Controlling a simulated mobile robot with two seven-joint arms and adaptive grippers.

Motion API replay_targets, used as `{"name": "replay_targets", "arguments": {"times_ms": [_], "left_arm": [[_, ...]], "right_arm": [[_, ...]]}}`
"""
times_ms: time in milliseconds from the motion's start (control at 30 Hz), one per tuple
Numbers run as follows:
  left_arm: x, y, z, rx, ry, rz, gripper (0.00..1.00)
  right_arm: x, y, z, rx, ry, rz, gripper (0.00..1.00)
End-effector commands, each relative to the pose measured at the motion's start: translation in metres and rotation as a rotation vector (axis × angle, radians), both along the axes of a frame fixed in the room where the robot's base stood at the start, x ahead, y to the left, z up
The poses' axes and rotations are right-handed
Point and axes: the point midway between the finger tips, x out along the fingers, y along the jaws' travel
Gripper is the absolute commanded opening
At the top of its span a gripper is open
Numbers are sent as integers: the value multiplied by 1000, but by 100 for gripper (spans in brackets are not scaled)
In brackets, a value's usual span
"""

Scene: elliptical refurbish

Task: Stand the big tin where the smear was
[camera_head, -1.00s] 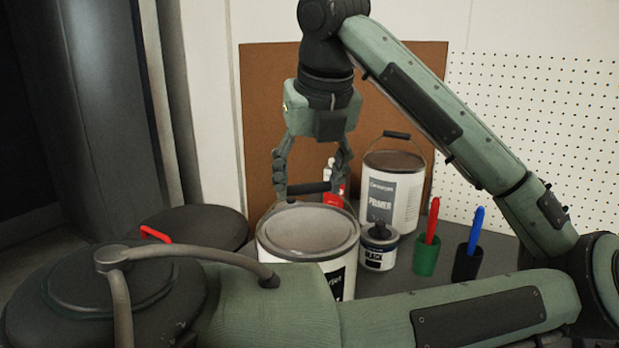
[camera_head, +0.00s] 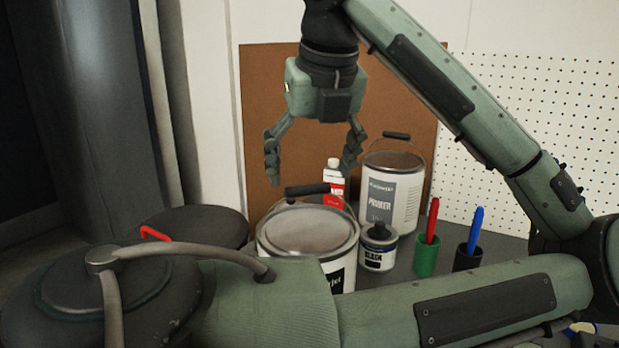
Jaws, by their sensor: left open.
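The big tin (camera_head: 308,236), white with a grey lid and a dark label partly hidden, stands upright on the dark worktop (camera_head: 402,272). Its wire handle stands up, with a black grip (camera_head: 307,190) above the lid. My left gripper (camera_head: 311,178) is open and empty, above the handle and apart from it. My green arm link hides the lower front of the tin. No smear shows; the surface under the tin is hidden. My right gripper is not in view.
A primer tin (camera_head: 393,198) stands behind right, a red-and-white bottle (camera_head: 334,185) behind, and a small black-labelled tin (camera_head: 378,248) close at the right. Green (camera_head: 427,255) and dark (camera_head: 467,258) cups hold a red and a blue tool. A brown board and pegboard stand behind.

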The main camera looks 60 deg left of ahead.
Motion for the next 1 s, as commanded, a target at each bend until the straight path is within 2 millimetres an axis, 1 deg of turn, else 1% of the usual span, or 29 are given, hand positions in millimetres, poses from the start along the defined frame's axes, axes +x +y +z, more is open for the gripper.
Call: {"name": "replay_targets", "arguments": {"times_ms": [33,200,300,400,600,1000], "left_arm": [[0,-4,12,2,-4,-2,80],[-4,-19,47,1,-3,-3,80],[-6,-26,64,2,-3,-3,80],[-7,-31,76,0,-1,-2,80],[-9,-36,86,0,1,-1,80],[-9,-36,86,0,1,0,80]], "right_arm": [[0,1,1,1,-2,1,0],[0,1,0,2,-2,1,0],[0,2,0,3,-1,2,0],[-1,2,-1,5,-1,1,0],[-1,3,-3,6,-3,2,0],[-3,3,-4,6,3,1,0]]}}
